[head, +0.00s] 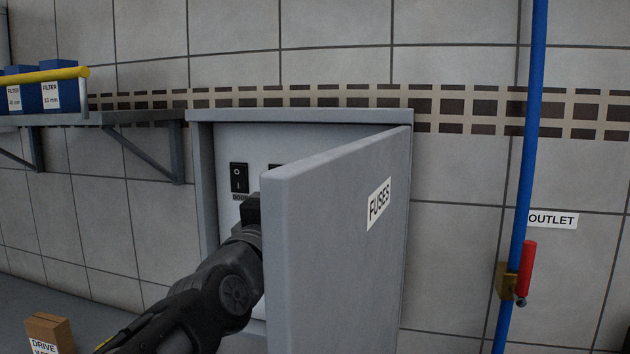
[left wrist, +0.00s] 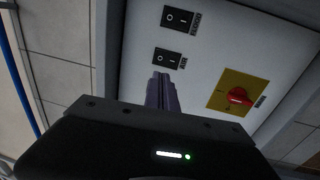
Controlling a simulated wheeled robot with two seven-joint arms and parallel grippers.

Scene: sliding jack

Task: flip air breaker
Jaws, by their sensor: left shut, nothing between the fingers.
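The air breaker (left wrist: 167,57) is a black rocker switch labelled AIR on a pale panel, seen in the left wrist view. Which side is pressed, I cannot tell. My left gripper (left wrist: 161,77) is shut and empty, its fingertips just below this switch in that view; contact is unclear. In the head view my left gripper (head: 251,204) reaches into the fuse cabinet (head: 204,185) behind its open door (head: 340,235). One black rocker switch (head: 239,177) shows up and left of the gripper there; its label is too small to read. My right gripper is not in view.
Another rocker switch (left wrist: 179,19) sits above the air breaker in the left wrist view. A red rotary knob (left wrist: 238,96) on yellow is to the right. The door hides much of the cabinet from the head. A blue pipe (head: 523,150) stands right; a shelf (head: 95,118) is left.

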